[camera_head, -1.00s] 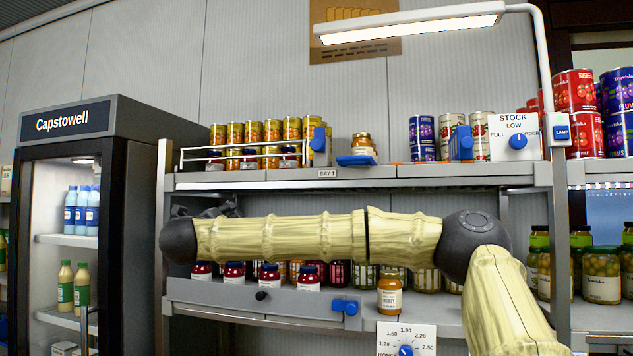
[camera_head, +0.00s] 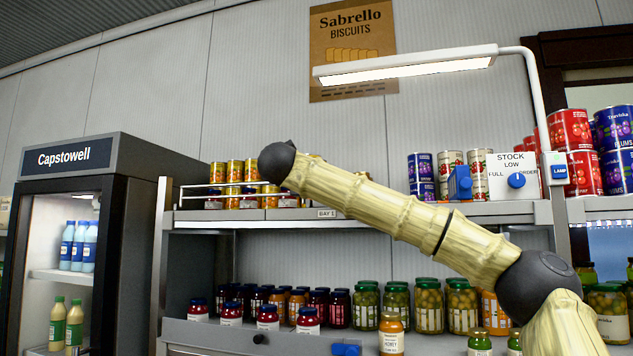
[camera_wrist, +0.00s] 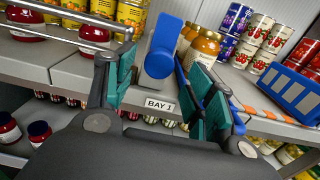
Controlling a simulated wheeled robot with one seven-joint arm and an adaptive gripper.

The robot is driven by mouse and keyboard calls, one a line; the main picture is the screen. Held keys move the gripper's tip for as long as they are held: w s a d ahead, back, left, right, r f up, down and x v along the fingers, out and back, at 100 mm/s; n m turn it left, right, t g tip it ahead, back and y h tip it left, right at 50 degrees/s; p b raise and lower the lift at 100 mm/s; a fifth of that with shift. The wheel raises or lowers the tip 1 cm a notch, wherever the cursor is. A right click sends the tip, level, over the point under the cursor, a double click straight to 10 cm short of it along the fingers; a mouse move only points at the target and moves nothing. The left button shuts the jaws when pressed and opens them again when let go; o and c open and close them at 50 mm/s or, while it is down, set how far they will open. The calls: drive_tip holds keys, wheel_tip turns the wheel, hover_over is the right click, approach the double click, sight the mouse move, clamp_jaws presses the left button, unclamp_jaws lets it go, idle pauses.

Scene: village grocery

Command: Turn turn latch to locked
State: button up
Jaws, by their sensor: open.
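The latch shows between and beyond the fingers. No grip on it is visible, and I cannot tell whether a finger touches it. In the head view my arm hides the latch and gripper.
Honey jars (camera_wrist: 205,48) stand close right of the latch. A wire rail (camera_wrist: 60,20) with red-filled jars (camera_wrist: 94,33) is at left. A blue slotted part (camera_wrist: 295,92) is at right. The STOCK dial (camera_head: 516,181) and lamp (camera_head: 410,65) are farther right and above.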

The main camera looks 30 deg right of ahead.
drive_tip(key=shift+p+x, duration=0.7)
drive_tip(key=shift+x, duration=1.6)
drive_tip(key=shift+c, duration=0.3)
drive_tip(key=c, duration=1)
